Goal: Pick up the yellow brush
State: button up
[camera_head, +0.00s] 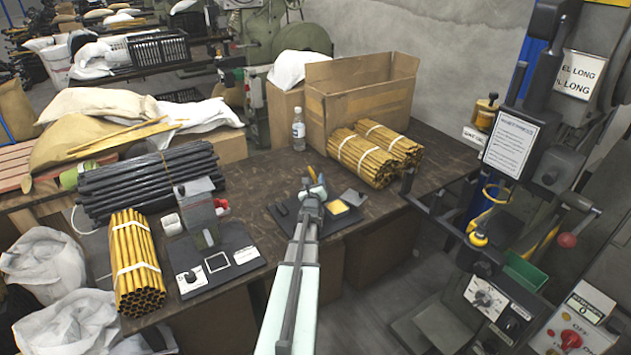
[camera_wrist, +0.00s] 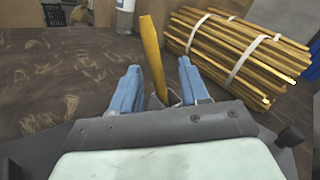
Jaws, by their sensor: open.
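The yellow brush (camera_wrist: 152,55) stands upright in the wrist view, between the two blue fingers of my gripper (camera_wrist: 159,72) and a little beyond them. Its lower end drops behind the grey edge of my gripper, so its base is hidden. A gap shows on both sides of it. In the head view my gripper (camera_head: 314,189) is over a black mat (camera_head: 350,217) on the dark table, and the brush's yellow tip (camera_head: 312,173) shows just past it. My gripper is open and holds nothing.
A yellow pad (camera_head: 338,207) and a grey block (camera_head: 355,197) lie right of my gripper. A water bottle (camera_head: 298,130), a cardboard box (camera_head: 372,102) and yellow rod bundles (camera_head: 365,157) stand behind. A black rod bundle (camera_head: 150,182) lies left; a press (camera_head: 510,140) stands right.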

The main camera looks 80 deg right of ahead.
aim_at(314, 179)
jog(key=d, duration=0.2)
jog(key=w+d, duration=0.1)
jog(key=d, duration=0.1)
jog(key=shift+r, duration=0.1)
jog(key=shift+c, duration=0.3)
grip_shut()
